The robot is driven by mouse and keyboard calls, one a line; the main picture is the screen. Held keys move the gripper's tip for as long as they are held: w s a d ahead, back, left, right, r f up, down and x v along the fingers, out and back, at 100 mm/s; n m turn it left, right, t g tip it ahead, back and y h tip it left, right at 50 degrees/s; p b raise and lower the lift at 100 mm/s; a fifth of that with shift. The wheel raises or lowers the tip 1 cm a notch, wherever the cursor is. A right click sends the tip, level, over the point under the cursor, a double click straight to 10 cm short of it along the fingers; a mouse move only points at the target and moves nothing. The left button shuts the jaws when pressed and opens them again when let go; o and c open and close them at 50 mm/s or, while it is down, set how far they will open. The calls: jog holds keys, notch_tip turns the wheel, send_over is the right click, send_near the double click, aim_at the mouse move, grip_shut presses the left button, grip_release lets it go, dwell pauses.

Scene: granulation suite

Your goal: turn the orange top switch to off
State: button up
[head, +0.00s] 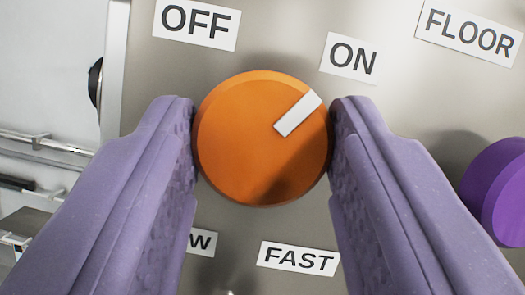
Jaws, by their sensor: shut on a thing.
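The orange switch (240,150) is a round knob on a metal panel in the middle of the head view. Its white pointer mark (298,113) aims up and right, toward the ON label (349,57). The OFF label (196,22) is above the knob to the left. My gripper (262,145) has its two purple padded fingers on the left and right sides of the orange switch, shut on it. The fingers hide parts of the panel on both sides.
A purple knob (497,190) sits at the right edge, beyond my right finger, with a FLOOR label (469,31) above it. Below the orange switch are a FAST label (298,258) and a partly hidden label ending in W (201,242). The panel's edge is at the left.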

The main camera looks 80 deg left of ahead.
jog(key=n+g+b, duration=0.1)
jog(key=n, duration=0.1)
jog(key=n+g+b, duration=0.1)
jog(key=n, duration=0.2)
jog(key=shift+w+f+g+h, duration=0.1)
jog(key=shift+w+g+h, duration=0.05)
jog(key=shift+g+h, duration=0.2)
jog(key=n+g, duration=0.1)
jog(key=n, duration=0.1)
jog(key=n+h+b, duration=0.1)
jog(key=n, duration=0.2)
jog(key=shift+w+g, duration=0.1)
jog(key=shift+g, duration=0.25)
jog(key=n, duration=0.1)
jog(key=n+h, duration=0.1)
jog(key=n, duration=0.1)
jog(key=n+g+h, duration=0.1)
jog(key=n, duration=0.1)
jog(key=shift+r, duration=0.35)
jog(key=shift+n+h+p, duration=0.55)
jog(key=shift+n+h, duration=0.2)
jog(key=shift+n, duration=1.15)
jog(key=o, duration=1.1)
jog(key=shift+c, duration=0.2)
